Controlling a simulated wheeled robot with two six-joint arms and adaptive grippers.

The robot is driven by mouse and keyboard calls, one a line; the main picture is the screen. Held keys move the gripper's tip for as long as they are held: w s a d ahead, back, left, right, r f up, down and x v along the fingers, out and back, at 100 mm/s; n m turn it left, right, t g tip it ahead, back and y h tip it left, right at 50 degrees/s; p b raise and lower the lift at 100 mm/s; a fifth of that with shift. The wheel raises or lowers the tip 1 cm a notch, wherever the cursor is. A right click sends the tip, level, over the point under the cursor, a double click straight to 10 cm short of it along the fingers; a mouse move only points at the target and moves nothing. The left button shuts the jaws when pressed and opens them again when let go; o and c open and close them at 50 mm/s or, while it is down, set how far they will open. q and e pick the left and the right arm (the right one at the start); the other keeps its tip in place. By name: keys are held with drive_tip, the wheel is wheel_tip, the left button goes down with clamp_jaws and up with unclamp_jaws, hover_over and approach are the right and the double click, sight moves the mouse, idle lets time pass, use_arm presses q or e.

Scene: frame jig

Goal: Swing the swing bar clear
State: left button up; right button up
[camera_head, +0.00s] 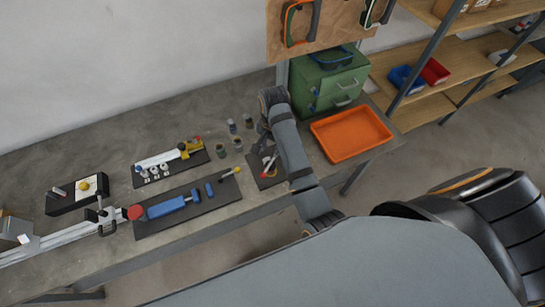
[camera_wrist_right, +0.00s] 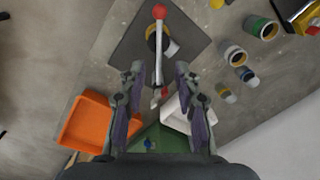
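The swing bar looks to be the thin silver bar with a red ball end (camera_wrist_right: 161,35), on a small dark plate (camera_wrist_right: 128,45). A black and yellow round part sits beside the bar on the plate. In the head view, the bar (camera_head: 270,163) shows only partly, under my right gripper (camera_head: 264,142). In the right wrist view, my right gripper (camera_wrist_right: 160,72) is open, one finger on each side of the bar's line, with the red ball beyond the tips. I see no contact; the height gap cannot be told. My left gripper is not in view.
An orange tray (camera_head: 351,133) and a green cabinet (camera_head: 326,82) stand right of the plate. Several small cans (camera_head: 237,144) stand left of it. A plate with a blue cylinder (camera_head: 165,207) and a plate with a silver bar (camera_head: 158,160) lie further left.

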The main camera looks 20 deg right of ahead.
sight(269, 165)
drive_tip(key=f, duration=0.3)
drive_tip(key=f+p, duration=0.1)
drive_tip(key=f, duration=0.2)
drive_tip(key=f+p, duration=0.1)
drive_tip(key=f, duration=0.2)
drive_tip(key=shift+a+f, duration=0.25)
drive_tip(key=shift+f, duration=0.05)
drive_tip(key=shift+a+f, duration=0.1)
drive_tip(key=shift+f, duration=0.35)
clamp_jaws()
